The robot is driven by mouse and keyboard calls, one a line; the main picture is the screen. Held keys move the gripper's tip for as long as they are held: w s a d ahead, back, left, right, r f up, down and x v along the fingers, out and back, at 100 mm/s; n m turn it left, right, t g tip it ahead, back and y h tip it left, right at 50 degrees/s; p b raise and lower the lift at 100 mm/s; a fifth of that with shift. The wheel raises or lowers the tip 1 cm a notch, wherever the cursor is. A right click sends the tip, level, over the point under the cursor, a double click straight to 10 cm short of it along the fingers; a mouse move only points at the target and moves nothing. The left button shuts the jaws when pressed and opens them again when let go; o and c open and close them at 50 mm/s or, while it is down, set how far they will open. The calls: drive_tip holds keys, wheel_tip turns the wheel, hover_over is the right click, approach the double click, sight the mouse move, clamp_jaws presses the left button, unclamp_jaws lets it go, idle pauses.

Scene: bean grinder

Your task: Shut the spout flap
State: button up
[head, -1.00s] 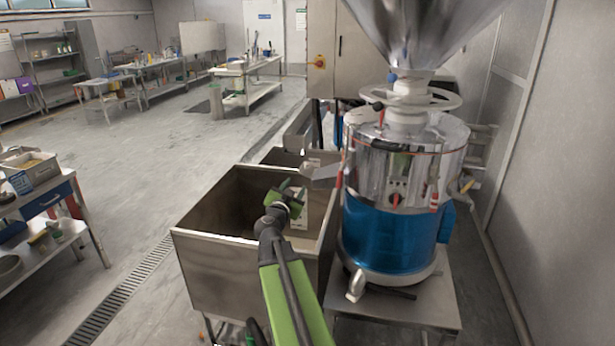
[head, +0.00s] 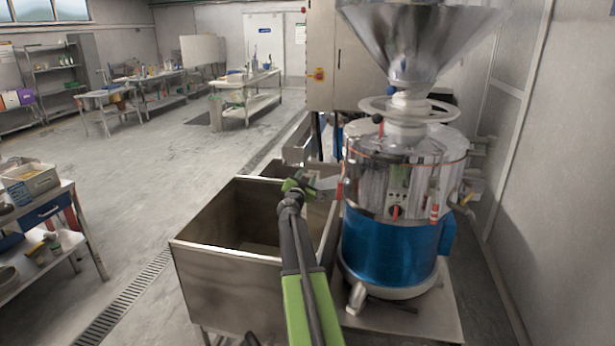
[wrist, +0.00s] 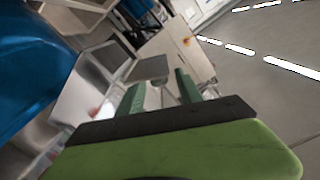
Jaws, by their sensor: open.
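The grinder (head: 391,245) has a blue lower body, a polished upper drum and a steel hopper. Its grey spout (head: 328,183) sticks out on the left, over the bins; I cannot tell the flap apart from it in the head view. My gripper (head: 296,184) is just left of the spout, above the bins, and partly hides what is behind it. In the wrist view, its two green fingers (wrist: 161,93) are apart with nothing held between them. A small grey plate (wrist: 150,68) shows beyond the fingertips; it may be the flap.
An open steel bin (head: 232,262) stands below my arm, with another bin behind it. A workbench (head: 40,225) is at the left and a wall (head: 560,190) closes the right side. The floor left of the bins is clear.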

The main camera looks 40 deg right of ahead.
drive_tip(key=shift+x, duration=0.85)
